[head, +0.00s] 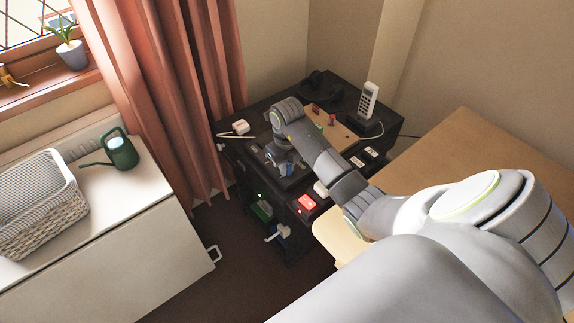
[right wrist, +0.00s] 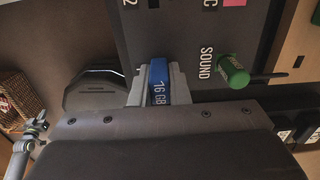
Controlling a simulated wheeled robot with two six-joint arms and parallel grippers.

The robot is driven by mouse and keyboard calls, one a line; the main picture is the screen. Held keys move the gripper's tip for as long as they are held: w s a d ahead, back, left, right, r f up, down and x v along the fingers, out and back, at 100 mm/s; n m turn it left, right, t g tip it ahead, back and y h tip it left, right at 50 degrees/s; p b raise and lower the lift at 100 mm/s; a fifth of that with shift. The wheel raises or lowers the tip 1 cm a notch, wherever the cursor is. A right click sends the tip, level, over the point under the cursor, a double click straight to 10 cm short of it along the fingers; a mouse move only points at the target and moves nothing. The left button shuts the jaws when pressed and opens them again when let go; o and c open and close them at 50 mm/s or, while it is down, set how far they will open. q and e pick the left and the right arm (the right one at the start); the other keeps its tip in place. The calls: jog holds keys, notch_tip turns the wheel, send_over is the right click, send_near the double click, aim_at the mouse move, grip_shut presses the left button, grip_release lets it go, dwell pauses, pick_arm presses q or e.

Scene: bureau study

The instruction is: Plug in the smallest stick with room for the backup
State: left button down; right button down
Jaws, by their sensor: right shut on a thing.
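My right gripper (head: 282,166) is at the front left part of the black desk unit (head: 240,150). In the right wrist view my right gripper (right wrist: 158,88) is shut on a blue stick (right wrist: 159,92) marked "16 GB". The stick's far end is at the edge of a dark panel (right wrist: 185,30); I cannot tell whether it is in a socket. A green plug (right wrist: 233,72) sits in the panel beside the word "SOUND". In the head view the stick is too small to make out. My left gripper does not show.
A tan board (head: 345,133) with small red and green items lies behind my right arm. A cordless phone (head: 368,100) stands at the back. A red lit box (head: 307,202) is at the front. A white cabinet (head: 110,225) with a green watering can (head: 122,153) stands left.

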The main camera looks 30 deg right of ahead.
jog(key=c, duration=1.3)
grip_release()
jog(key=shift+r, duration=0.1)
notch_tip(320, 180, up, 6)
jog(key=shift+w+f, duration=0.1)
notch_tip(320, 180, up, 12)
jog(key=p, duration=1.1)
jog(key=shift+f+p, duration=0.25)
jog(key=shift+p, duration=0.05)
